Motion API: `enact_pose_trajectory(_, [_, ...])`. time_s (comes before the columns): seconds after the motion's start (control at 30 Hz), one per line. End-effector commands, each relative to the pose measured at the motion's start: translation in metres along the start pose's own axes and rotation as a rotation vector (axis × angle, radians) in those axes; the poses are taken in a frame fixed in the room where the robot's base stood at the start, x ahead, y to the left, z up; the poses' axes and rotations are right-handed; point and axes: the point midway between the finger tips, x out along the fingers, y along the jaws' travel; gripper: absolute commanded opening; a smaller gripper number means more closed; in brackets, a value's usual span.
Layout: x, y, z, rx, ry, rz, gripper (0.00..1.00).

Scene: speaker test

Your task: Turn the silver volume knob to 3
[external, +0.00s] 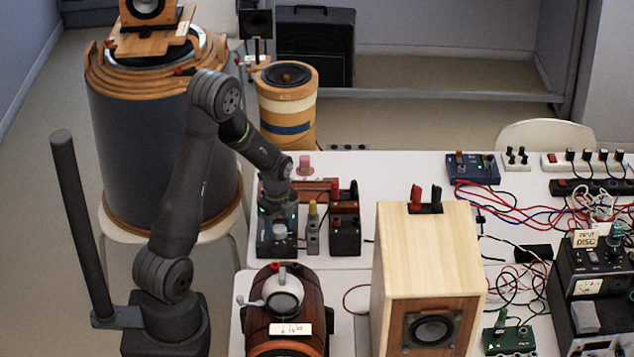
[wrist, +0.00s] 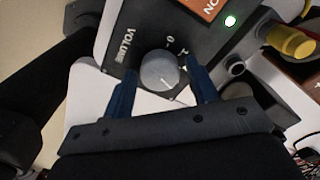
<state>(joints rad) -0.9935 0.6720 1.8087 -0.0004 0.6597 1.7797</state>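The silver volume knob (wrist: 158,70) sits on a dark panel (wrist: 205,35) printed VOLUME, with a 0 and what looks like a 1 beside the knob. A short pale line shows on the knob's lower right; I cannot tell which number it indicates. My gripper (wrist: 163,76) is open, its two blue fingers on either side of the knob with small gaps that look clear of it. In the external view my gripper (external: 277,195) is above the dark box, with the knob (external: 280,231) below it. The fingers hide part of the panel and its other numbers.
A green light and an orange label are on the panel. A yellow knob (wrist: 296,43) is on the neighbouring unit at right. A black box (external: 345,235), wooden speaker (external: 430,270) and brown barrel-shaped speaker (external: 285,318) stand nearby. Cables clutter the table's right; the white table behind is partly clear.

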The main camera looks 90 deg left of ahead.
Motion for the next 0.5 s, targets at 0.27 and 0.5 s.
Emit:
enact_pose_trajectory(0.27, [0.000, 0.000, 0.000, 0.000, 0.000, 0.001, 0.60])
enact_pose_trajectory(0.5, [-0.017, -0.001, 0.000, 0.000, -0.001, -0.003, 0.60])
